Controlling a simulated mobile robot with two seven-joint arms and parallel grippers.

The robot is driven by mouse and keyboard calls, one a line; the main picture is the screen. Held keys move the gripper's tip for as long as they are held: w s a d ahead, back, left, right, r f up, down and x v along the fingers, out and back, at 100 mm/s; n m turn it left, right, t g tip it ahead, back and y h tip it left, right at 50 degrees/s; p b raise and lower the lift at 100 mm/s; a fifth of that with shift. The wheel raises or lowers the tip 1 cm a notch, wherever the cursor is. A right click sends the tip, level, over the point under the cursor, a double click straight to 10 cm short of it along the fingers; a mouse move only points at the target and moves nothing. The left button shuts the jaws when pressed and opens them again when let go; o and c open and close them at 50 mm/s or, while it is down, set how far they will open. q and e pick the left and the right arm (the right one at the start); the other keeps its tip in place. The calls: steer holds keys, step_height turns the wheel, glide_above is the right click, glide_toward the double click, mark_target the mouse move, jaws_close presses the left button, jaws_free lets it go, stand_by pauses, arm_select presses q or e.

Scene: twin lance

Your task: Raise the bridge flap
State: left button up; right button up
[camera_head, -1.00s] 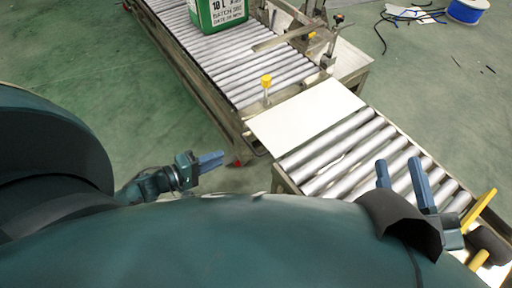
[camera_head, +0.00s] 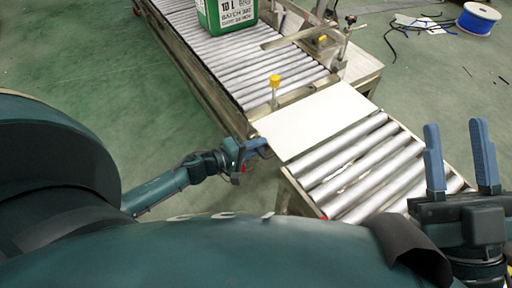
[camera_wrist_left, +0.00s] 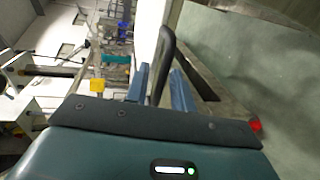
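The bridge flap, a flat cream-white plate (camera_head: 318,118), lies level between the two roller conveyors. My left gripper (camera_head: 262,146) is at the flap's left edge. In the left wrist view, its two blue fingers (camera_wrist_left: 160,88) stand apart on either side of a dark looped handle (camera_wrist_left: 166,48), with gaps visible. The flap's pale edge (camera_wrist_left: 147,30) shows just behind the handle. In the head view the handle is hidden by the gripper or too small to tell. My right gripper (camera_head: 460,158) is open and empty, fingers pointing up, at the right of the near conveyor.
A green canister (camera_head: 228,14) stands on the far roller conveyor (camera_head: 262,66). A yellow-capped post (camera_head: 274,82) stands at the flap's far left corner. The near roller conveyor (camera_head: 350,170) is empty. A blue cable spool (camera_head: 478,18) and loose cables lie on the floor at the back right.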

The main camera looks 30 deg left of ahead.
arm_select(q)
jaws_close()
stand_by(0.3)
steer(key=shift+r+p, duration=0.15)
steer(key=shift+p, duration=0.15)
